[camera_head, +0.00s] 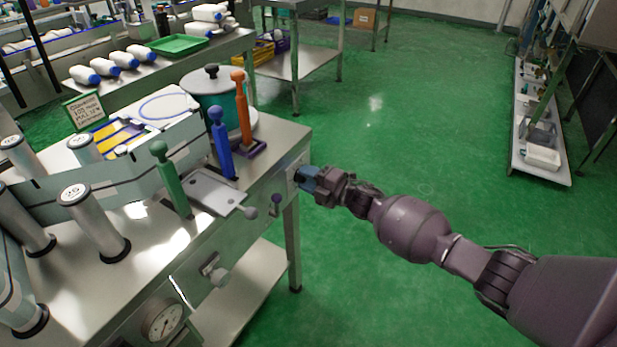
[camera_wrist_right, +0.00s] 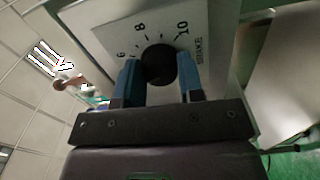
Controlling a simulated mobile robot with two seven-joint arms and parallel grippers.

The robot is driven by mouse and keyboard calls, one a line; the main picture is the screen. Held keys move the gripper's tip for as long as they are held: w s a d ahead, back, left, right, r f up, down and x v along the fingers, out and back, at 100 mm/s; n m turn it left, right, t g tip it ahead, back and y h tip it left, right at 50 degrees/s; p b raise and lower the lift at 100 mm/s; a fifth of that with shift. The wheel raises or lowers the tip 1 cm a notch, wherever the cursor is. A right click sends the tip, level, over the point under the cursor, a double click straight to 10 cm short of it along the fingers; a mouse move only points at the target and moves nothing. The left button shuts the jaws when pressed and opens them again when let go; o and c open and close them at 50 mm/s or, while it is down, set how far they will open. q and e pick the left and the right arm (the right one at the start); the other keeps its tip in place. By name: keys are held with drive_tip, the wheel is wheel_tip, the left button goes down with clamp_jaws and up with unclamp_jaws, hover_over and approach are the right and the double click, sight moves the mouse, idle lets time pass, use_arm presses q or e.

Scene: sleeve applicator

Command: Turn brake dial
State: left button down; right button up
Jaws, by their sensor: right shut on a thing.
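The brake dial is a round black knob (camera_wrist_right: 159,64) on a pale plate (camera_wrist_right: 118,38) marked with numbers such as 6, 8 and 10. In the right wrist view the blue fingers of my right gripper (camera_wrist_right: 160,80) stand on either side of the knob and are shut on it. In the head view my right gripper (camera_head: 305,178) reaches the right end of the machine's front panel, and it hides most of the dial there. The knob's pointer is not clear. My left gripper is not in view.
Green (camera_head: 171,181), blue (camera_head: 221,145) and orange (camera_head: 241,105) levers stand on the machine table. Open green floor (camera_head: 420,120) lies to the right.

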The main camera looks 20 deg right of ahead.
use_arm(q)
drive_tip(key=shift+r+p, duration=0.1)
drive_tip(key=shift+p, duration=0.35)
use_arm(e)
drive_tip(key=m, duration=0.5)
drive_tip(key=shift+m, duration=0.3)
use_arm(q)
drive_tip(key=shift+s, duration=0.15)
use_arm(e)
drive_tip(key=o, duration=0.9)
